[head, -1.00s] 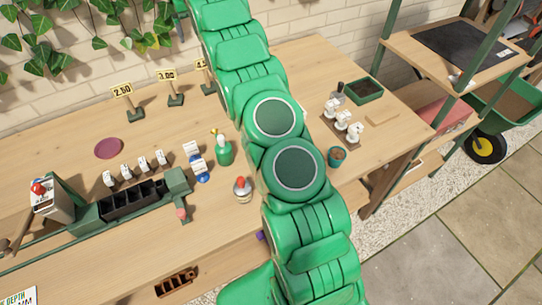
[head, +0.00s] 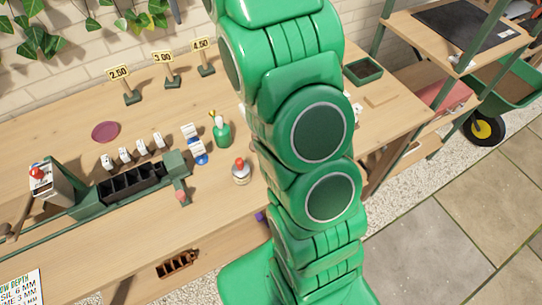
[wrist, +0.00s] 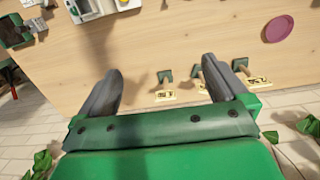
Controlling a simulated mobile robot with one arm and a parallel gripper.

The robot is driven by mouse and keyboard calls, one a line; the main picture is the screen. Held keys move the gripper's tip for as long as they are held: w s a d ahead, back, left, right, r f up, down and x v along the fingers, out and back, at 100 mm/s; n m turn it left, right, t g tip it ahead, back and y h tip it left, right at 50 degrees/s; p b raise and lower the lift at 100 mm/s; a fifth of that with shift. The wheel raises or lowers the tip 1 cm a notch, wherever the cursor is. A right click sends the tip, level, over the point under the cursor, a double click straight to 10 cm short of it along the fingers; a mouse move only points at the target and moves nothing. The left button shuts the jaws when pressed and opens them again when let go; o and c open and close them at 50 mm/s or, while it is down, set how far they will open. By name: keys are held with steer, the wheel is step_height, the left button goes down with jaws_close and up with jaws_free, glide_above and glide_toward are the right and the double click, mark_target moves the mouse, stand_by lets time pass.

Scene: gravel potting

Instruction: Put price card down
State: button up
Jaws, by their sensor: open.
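Three price cards on short posts with dark green bases stand upright in a row at the back of the bench: 2.50 (head: 118,73), 3.00 (head: 163,57) and 4.50 (head: 203,44). In the wrist view, the card nearest the middle (wrist: 165,96) shows in the gap between my fingers, apart from both. Another card (wrist: 258,80) shows beyond the right finger, and the one between is partly hidden by that finger. My gripper (wrist: 162,82) is open with nothing between its fingertips. It is out of sight in the head view.
A maroon disc (head: 106,131) lies in front of the cards. A black compartment tray (head: 130,184), a green bottle (head: 221,131) and a red-topped jar (head: 241,171) stand nearer the front. My arm covers part of the bench's right side. Bare wood surrounds the card bases.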

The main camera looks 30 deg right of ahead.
steer(key=s+a, duration=0.2)
steer(key=s, duration=1.9)
steer(key=s+f, duration=0.3)
steer(key=s, duration=0.9)
steer(key=s+a+f+g, duration=0.1)
steer(key=s+f, duration=0.3)
steer(key=s, duration=0.8)
steer(key=shift+a+f, duration=0.15)
steer(key=shift+a, duration=0.1)
